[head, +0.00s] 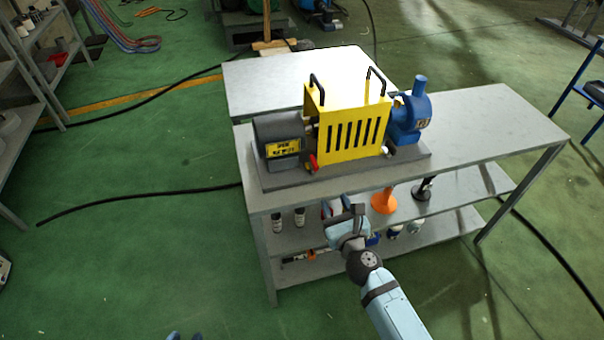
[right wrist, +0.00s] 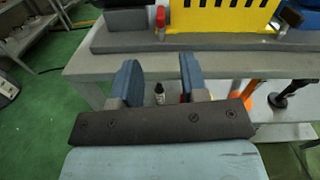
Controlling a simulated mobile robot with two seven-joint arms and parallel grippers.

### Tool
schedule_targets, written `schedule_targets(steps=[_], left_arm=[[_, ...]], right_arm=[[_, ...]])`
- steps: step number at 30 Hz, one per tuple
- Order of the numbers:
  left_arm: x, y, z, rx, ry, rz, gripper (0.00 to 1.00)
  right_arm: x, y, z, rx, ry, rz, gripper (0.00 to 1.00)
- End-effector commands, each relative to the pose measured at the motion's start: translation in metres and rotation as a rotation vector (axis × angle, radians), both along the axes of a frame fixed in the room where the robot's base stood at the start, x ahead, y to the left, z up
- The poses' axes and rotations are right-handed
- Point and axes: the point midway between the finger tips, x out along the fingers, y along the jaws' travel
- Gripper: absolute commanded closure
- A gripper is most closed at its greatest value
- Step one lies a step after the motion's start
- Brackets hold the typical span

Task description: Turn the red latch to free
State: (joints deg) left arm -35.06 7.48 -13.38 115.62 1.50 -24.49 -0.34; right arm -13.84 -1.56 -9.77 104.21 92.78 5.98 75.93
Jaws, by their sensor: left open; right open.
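The red latch (head: 314,162) is a small lever at the lower left front corner of the yellow slotted guard (head: 352,137). It also shows in the right wrist view (right wrist: 160,18), standing about upright above the grey base plate. My right gripper (head: 346,214) is open and empty, in front of the table's front edge and below the latch, apart from it. In the right wrist view its two blue fingers (right wrist: 158,78) are spread, and the latch shows beyond the gap between them. Only the tips of my left gripper (head: 184,336) show at the bottom edge, far from the latch.
The guard sits between a dark motor (head: 281,139) and a blue pump (head: 410,115) on a grey base plate. The grey table (head: 500,125) has lower shelves holding bottles, an orange funnel-like object (head: 384,202) and a black stand (head: 424,188). Floor left of the table is mostly clear, with a black cable.

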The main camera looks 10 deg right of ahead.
Motion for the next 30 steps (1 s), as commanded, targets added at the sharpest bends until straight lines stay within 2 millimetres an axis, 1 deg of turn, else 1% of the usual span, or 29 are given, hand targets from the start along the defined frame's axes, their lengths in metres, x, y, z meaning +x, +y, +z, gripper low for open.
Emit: schedule_targets(steps=[1,4,8,10,14,16,21,24,27,30], left_arm=[[0.000,0.000,-0.004,-0.001,0.000,0.001,0.57],[0.001,0.000,-0.004,-0.002,0.000,0.000,0.57],[0.002,-0.001,-0.001,-0.003,-0.002,0.000,0.57],[0.002,-0.001,0.001,-0.004,-0.004,0.000,0.57],[0.002,-0.003,0.005,-0.006,-0.011,-0.001,0.57],[0.002,-0.003,0.005,-0.006,-0.012,-0.001,0.57],[0.001,-0.002,0.000,-0.003,-0.008,-0.001,0.57],[0.001,-0.002,-0.001,-0.002,-0.005,-0.001,0.57],[0.001,-0.001,-0.003,-0.001,-0.003,-0.001,0.57],[0.001,0.000,-0.004,-0.001,-0.001,0.001,0.57]], right_arm=[[0.003,-0.001,-0.003,0.049,0.002,-0.009,0.60],[0.007,-0.002,-0.004,0.114,0.006,-0.019,0.60],[0.015,-0.002,-0.003,0.135,0.006,-0.022,0.60],[0.024,-0.002,-0.002,0.133,0.006,-0.022,0.60],[0.048,-0.001,-0.002,0.132,0.006,-0.021,0.60],[0.064,0.000,-0.001,0.131,0.005,-0.021,0.60],[0.100,0.001,-0.003,0.129,0.006,-0.021,0.60],[0.118,0.002,-0.003,0.130,0.006,-0.021,0.60],[0.131,0.002,-0.003,0.130,0.006,-0.021,0.60],[0.140,0.003,-0.004,0.130,0.007,-0.020,0.60]])
